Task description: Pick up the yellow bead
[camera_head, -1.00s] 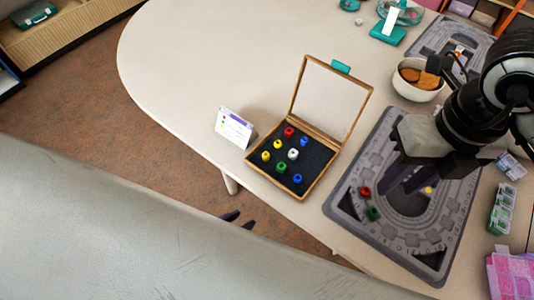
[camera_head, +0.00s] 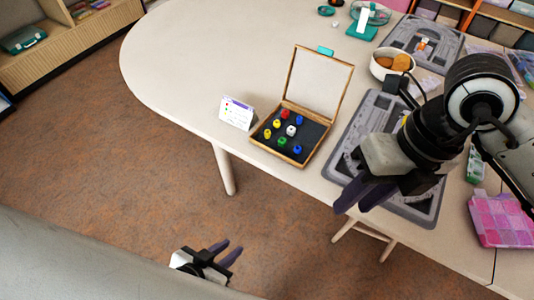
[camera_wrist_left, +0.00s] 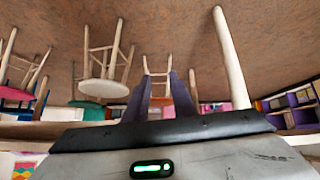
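Two yellow beads sit in the open wooden box (camera_head: 331,135): one upper yellow bead (camera_head: 277,124) and one lower yellow bead (camera_head: 267,134). A red bead (camera_head: 287,113), a white bead (camera_head: 291,130), a green bead (camera_head: 282,142) and blue beads lie around them on the dark lining. My left gripper (camera_head: 232,248) is open and empty, low in front of the table over the floor. Its parted fingers also show in the left wrist view (camera_wrist_left: 160,95). My right gripper (camera_head: 352,205) has parted, seemingly empty fingers in front of the grey bead board (camera_head: 420,210); my arm hides much of the board.
A small card (camera_head: 236,113) stands left of the box. A bowl (camera_head: 391,64) with brown items is behind the board. A pink case (camera_head: 502,220) is at the right. The table's left part is clear. The left wrist view shows stools (camera_wrist_left: 102,88).

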